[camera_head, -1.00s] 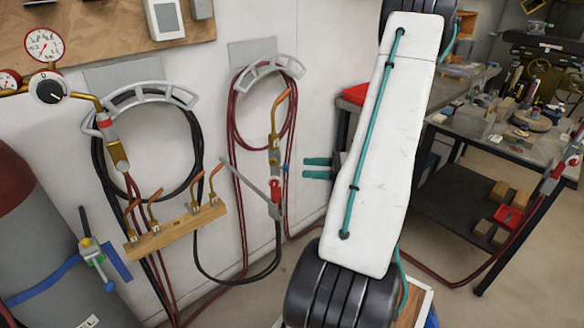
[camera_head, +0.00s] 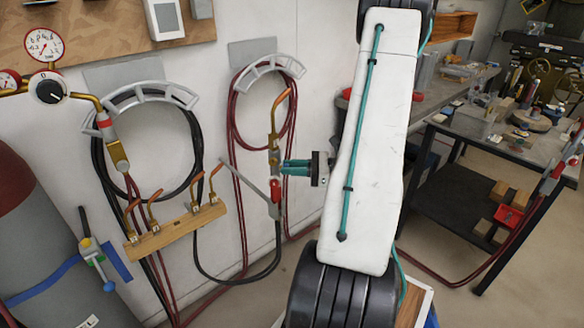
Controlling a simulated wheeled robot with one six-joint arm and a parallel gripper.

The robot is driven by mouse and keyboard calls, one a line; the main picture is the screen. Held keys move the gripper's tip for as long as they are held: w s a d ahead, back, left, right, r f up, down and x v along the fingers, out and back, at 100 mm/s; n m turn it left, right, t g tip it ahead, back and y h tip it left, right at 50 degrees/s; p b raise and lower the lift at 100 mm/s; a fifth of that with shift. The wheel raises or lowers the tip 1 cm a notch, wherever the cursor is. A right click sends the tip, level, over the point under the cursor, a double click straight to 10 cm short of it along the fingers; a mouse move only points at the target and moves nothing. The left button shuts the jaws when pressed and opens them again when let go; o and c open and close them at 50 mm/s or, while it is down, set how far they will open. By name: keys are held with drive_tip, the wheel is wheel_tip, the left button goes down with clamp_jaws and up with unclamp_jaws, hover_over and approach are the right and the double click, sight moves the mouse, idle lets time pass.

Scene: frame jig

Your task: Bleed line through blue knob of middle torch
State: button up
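The middle torch (camera_head: 274,148) hangs upright against the white wall, brass with a copper-coloured tip and a red knob (camera_head: 276,190) low on its body. Its blue knob is hidden behind my teal fingertips. My gripper (camera_head: 284,168) reaches in from the right, its fingers pointing left at the right side of the torch body, at or very near it. Whether the fingers are closed around the blue knob cannot be told from here.
A grey lever or bracket (camera_head: 241,178) slants down to the torch's lower body. Looped red hose (camera_head: 232,112) hangs behind on a wall hanger. A left torch (camera_head: 117,155) and a wooden tip rack (camera_head: 178,230) are to the left. A workbench (camera_head: 470,130) stands at right.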

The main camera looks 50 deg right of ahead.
drive_tip(key=shift+n, duration=1.4)
drive_tip(key=o, duration=1)
drive_tip(key=v, duration=0.8)
drive_tip(key=shift+w, duration=0.1)
